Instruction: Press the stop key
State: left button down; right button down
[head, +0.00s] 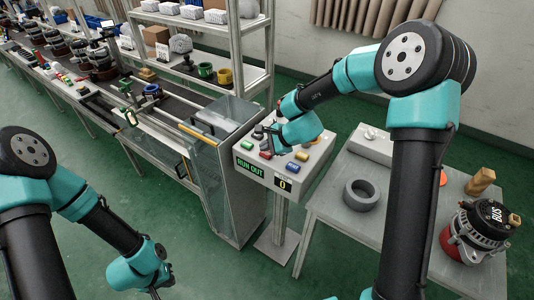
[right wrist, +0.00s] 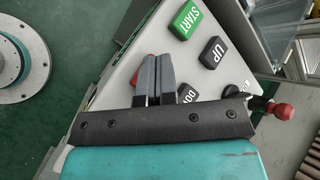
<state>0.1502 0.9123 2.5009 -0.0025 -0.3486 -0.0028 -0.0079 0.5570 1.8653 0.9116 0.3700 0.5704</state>
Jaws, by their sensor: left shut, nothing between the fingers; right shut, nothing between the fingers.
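The control box (head: 301,182) stands on a post in the middle of the head view, with "RUN OUT" on its display. A red key (head: 265,155), likely the stop key, shows on its sloping top. In the right wrist view only bits of red (right wrist: 134,82) show beside and behind the fingers; its label is hidden. My right gripper (right wrist: 157,58) is shut and empty over the panel, at the red key; I cannot tell whether it touches. My left gripper (head: 154,292) is shut and empty at the bottom edge of the head view, away from the box.
The green START key (right wrist: 184,19), black UP key (right wrist: 213,52) and partly hidden black DOWN key (right wrist: 187,93) lie close to my right fingers. A red-knobbed lever (right wrist: 283,110) sticks out nearby. A table with a grey ring (head: 361,194) and an alternator (head: 478,232) stands right.

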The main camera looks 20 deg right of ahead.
aim_at(266, 155)
jog(key=shift+f, duration=0.1)
jog(key=shift+f, duration=0.55)
dwell(0.7)
jog(key=shift+r, duration=0.65)
jog(key=shift+r, duration=3)
